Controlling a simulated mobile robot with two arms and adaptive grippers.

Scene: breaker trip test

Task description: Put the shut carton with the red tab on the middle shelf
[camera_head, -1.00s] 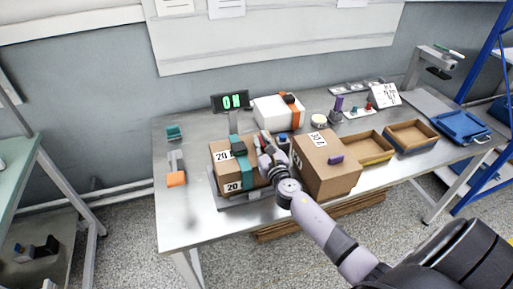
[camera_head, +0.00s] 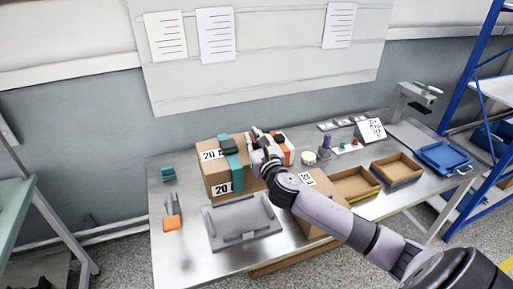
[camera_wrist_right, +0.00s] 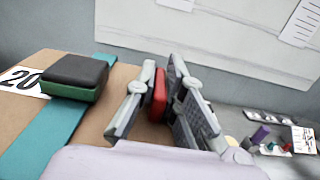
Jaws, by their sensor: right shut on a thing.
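A brown carton (camera_head: 215,183) with a teal strap and "20" labels is shut on top. It appears raised behind the grey platform it stood on. My right gripper (camera_head: 259,141) is at its upper right edge. In the right wrist view, the gripper (camera_wrist_right: 161,78) is shut on a red tab (camera_wrist_right: 158,97) at the edge of the carton (camera_wrist_right: 118,80). A dark block with a green base (camera_wrist_right: 75,76) is on the carton's top. The blue-framed rack at right has a pale shelf (camera_head: 496,89); which is the middle shelf I cannot tell. My left gripper is not in view.
The grey platform (camera_head: 238,224) is bare. Another brown carton (camera_head: 309,180) is partly behind my right arm. Two open trays (camera_head: 354,184) and a blue tray (camera_head: 445,158) lie to the right. A lamp-like stand (camera_head: 408,100) rises at the back right.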

